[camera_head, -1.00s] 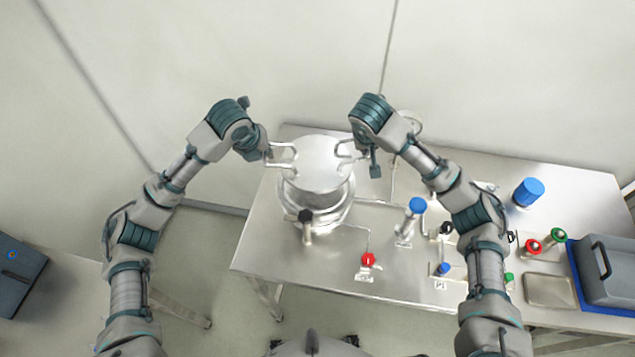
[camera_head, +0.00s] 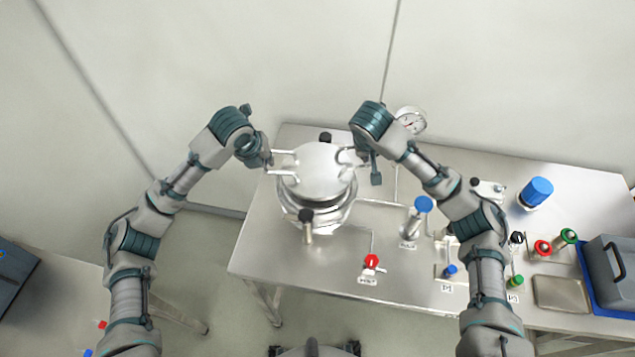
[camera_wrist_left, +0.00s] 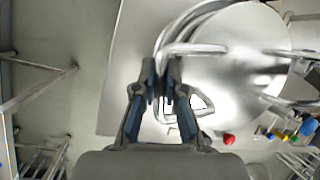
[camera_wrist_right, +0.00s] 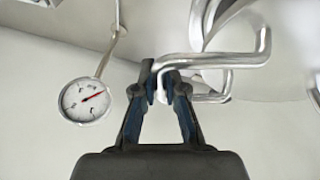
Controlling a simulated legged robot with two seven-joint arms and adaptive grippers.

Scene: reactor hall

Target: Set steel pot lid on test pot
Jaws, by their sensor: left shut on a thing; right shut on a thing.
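The steel pot lid (camera_head: 320,170) is a round shiny disc with a bent bar handle on each side. It is over the test pot (camera_head: 318,214), a round steel vessel on the table; whether it touches the rim I cannot tell. My left gripper (camera_head: 270,160) is shut on the lid's left handle, and the left wrist view shows the fingers (camera_wrist_left: 165,75) around the bar. My right gripper (camera_head: 356,158) is shut on the right handle, seen between the fingers (camera_wrist_right: 163,75) in the right wrist view. Much of the pot's rim is hidden beneath the lid.
A black-knobbed clamp (camera_head: 307,222) stands at the pot's front, and another black knob (camera_head: 325,138) shows behind. A pressure gauge (camera_head: 410,121) is behind my right arm. A blue-topped valve (camera_head: 422,206) and red valve (camera_head: 371,262) stand to the right. The table's front left is clear.

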